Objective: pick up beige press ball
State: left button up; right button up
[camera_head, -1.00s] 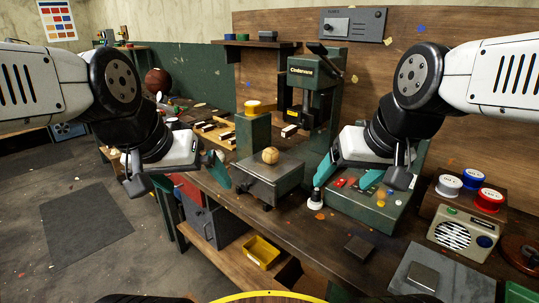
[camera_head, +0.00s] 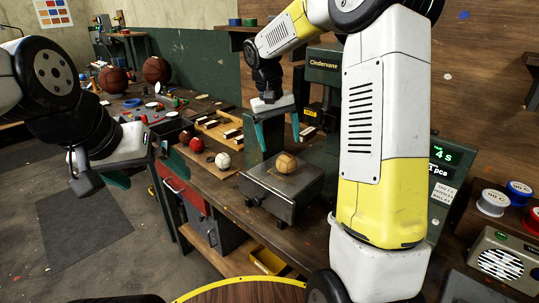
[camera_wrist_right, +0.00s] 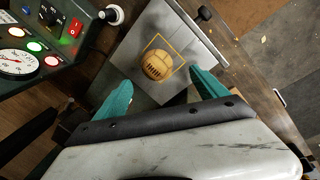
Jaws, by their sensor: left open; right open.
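The beige press ball (camera_head: 286,163) sits on top of the grey metal press block (camera_head: 272,187) on the workbench. In the right wrist view the ball (camera_wrist_right: 157,65) lies within a yellow square outline, just beyond and between the teal fingertips. My right gripper (camera_head: 277,133) is open and empty, pointing down above the ball and apart from it; it also shows in the right wrist view (camera_wrist_right: 160,88). My left gripper (camera_head: 95,180) is off to the left, away from the bench, open and empty.
Brown, red and white balls (camera_head: 222,160) lie on a board left of the block. Larger brown balls (camera_head: 157,70) stand farther back. The green press (camera_head: 322,70) rises behind. Coloured spools (camera_head: 492,203) and a radio (camera_head: 505,262) are at right.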

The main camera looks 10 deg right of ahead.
aim_at(285, 155)
jog(key=f, duration=0.2)
jog(key=d+f, duration=0.1)
jog(key=f, duration=0.2)
jog(key=d+f, duration=0.1)
jog(key=f, duration=0.1)
jog(key=shift+f, duration=0.15)
jog(key=c, duration=1.7)
jog(key=shift+o, duration=0.2)
